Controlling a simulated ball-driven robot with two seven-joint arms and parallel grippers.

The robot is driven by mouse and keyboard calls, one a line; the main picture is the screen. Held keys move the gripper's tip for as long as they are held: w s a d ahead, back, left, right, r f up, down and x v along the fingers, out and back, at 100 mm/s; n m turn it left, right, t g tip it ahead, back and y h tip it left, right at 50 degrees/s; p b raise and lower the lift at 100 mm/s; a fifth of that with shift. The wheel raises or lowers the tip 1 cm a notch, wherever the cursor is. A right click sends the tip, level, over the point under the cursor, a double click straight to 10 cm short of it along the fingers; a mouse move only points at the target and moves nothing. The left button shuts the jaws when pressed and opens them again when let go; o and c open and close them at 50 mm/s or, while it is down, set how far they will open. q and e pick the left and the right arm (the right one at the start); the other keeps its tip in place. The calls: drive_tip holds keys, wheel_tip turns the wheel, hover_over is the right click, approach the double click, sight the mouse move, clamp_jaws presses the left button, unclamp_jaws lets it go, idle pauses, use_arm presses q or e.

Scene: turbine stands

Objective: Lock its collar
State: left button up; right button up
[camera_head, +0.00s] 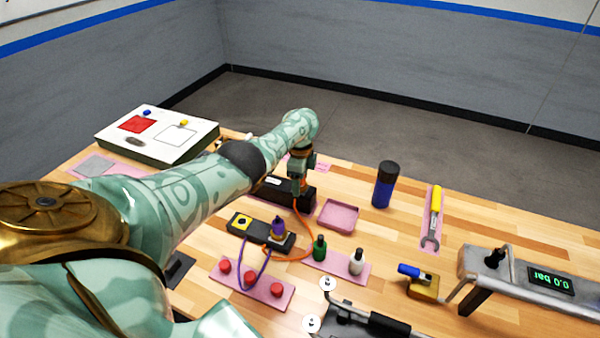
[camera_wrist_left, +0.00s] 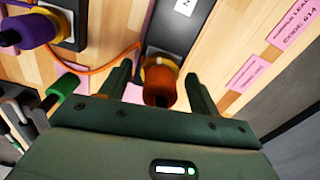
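My left gripper (camera_head: 296,186) reaches down over the black socket box (camera_head: 308,197) near the middle of the bench. In the left wrist view its two dark green fingers (camera_wrist_left: 158,84) stand apart, one on each side of an orange plug (camera_wrist_left: 158,82). Gaps show between the fingers and the plug. The plug sits at a yellow ring (camera_wrist_left: 166,62) on the end of the black box (camera_wrist_left: 182,30). An orange cable (camera_head: 303,218) runs from this area. Whether the collar is turned cannot be told. My right gripper is not in view.
A purple plug (camera_head: 278,228) stands on a second black box (camera_head: 262,236) with a yellow socket. Green (camera_head: 320,248) and white (camera_head: 357,262) bottles, a pink tray (camera_head: 338,216) and a dark blue cylinder (camera_head: 384,186) are nearby. Red knobs stand on a pink strip (camera_head: 262,290).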

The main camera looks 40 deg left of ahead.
use_arm(q)
wheel_tip(320, 180, up, 16)
drive_tip(key=p, duration=0.9)
drive_tip(key=shift+r+p, duration=0.15)
drive_tip(key=shift+p, duration=0.25)
drive_tip(key=shift+s, duration=0.1)
